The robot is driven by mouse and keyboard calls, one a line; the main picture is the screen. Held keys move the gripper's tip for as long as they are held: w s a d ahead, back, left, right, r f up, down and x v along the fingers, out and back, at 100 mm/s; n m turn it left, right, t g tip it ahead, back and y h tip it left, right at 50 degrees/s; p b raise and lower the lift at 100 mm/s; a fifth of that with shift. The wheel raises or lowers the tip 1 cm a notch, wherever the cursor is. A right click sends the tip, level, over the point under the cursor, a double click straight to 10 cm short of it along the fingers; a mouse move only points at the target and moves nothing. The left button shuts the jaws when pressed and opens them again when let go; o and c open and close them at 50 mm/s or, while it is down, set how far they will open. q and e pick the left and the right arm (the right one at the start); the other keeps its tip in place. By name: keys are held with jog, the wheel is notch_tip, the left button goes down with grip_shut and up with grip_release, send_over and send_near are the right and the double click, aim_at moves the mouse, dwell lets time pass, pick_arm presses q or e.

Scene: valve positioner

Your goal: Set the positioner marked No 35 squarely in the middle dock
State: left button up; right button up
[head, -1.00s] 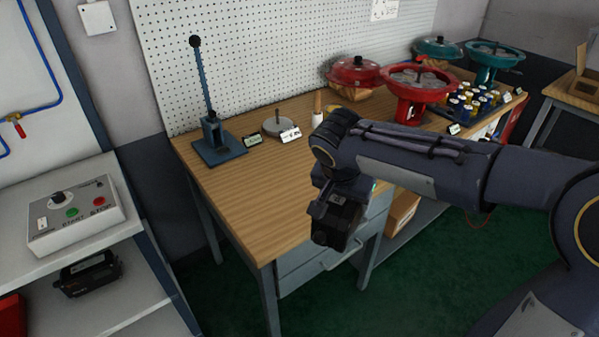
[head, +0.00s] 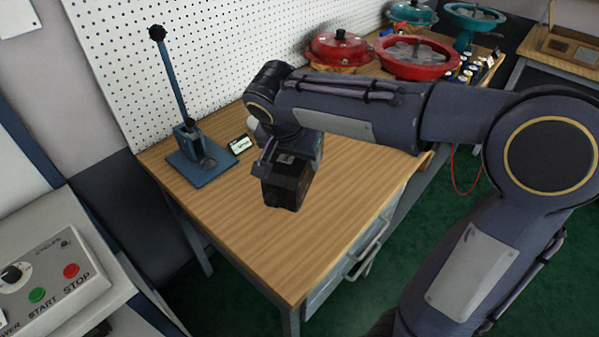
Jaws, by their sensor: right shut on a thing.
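My right gripper (head: 288,160) points down over the wooden bench and is shut on a black boxy unit (head: 284,193), which looks like a positioner. The unit hangs over the bench's left half; I cannot tell its exact height above the top. A small pale label shows on it, but no number can be read. The right hand and forearm hide part of the bench behind it. My left gripper is not in view. I cannot make out the middle dock for sure.
A blue lever press (head: 200,165) stands at the bench's back left, with a small sign (head: 240,145) beside it. The bench's front (head: 290,265) is clear. A START/STOP box (head: 45,285) is at lower left. Another table (head: 560,50) is at upper right.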

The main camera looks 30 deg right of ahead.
jog(key=shift+w, duration=0.4)
jog(key=shift+w+d+f+p, duration=0.35)
jog(key=shift+w+d+f, duration=1.25)
jog(key=shift+f, duration=0.55)
jog(key=shift+w+d+f+p, duration=0.35)
jog(key=shift+w+d+f, duration=1)
jog(key=shift+d+f, duration=0.7)
jog(key=shift+w+d+f+p, duration=0.35)
jog(key=shift+w+d+f, duration=1.2)
jog(key=shift+f, duration=0.65)
jog(key=shift+s+d, duration=0.1)
jog(key=shift+f, duration=0.15)
jog(key=o, duration=1.8)
jog(key=shift+s, duration=0.1)
jog(key=shift+o, duration=0.2)
jog(key=shift+f, duration=0.1)
